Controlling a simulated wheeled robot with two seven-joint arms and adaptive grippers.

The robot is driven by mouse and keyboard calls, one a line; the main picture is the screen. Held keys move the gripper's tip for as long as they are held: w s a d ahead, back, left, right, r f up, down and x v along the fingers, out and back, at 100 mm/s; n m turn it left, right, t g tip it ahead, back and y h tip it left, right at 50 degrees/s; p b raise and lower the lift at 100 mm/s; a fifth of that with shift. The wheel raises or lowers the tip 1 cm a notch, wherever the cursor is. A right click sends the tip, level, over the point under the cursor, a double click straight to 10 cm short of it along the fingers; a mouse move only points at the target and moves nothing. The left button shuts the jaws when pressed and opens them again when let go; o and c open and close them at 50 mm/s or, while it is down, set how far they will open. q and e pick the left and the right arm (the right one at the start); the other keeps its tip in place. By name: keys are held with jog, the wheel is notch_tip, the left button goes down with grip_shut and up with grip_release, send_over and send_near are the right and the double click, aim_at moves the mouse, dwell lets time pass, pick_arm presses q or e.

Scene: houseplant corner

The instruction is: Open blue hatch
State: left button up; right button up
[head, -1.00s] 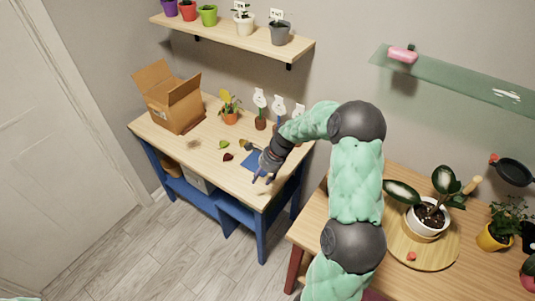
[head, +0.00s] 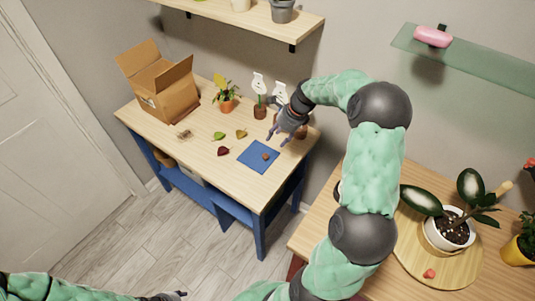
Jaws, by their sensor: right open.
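A flat blue square panel (head: 253,163), the only hatch-like blue piece I see, lies flush on the wooden workbench top near its right end. A small brown round thing (head: 265,156) sits on it; I cannot tell if it is a knob or a loose object. No raised edge or gap shows around the panel. My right gripper (head: 279,139) is open and empty, above and just behind the panel, its fingers pointing down and apart from it. My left gripper (head: 172,296) only just shows at the bottom edge, low in front of the bench, and its jaws are mostly cut off.
An open cardboard box (head: 168,95) stands at the bench's left. A second table with a potted plant (head: 449,232) is at right.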

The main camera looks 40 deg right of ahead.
aim_at(266, 155)
jog(key=b+x, duration=0.1)
jog(key=x, duration=0.3)
jog(key=b+x, duration=0.2)
jog(key=x, duration=0.2)
jog(key=d+b+x, duration=0.1)
jog(key=b+x, duration=0.1)
jog(key=x, duration=0.3)
grip_shut()
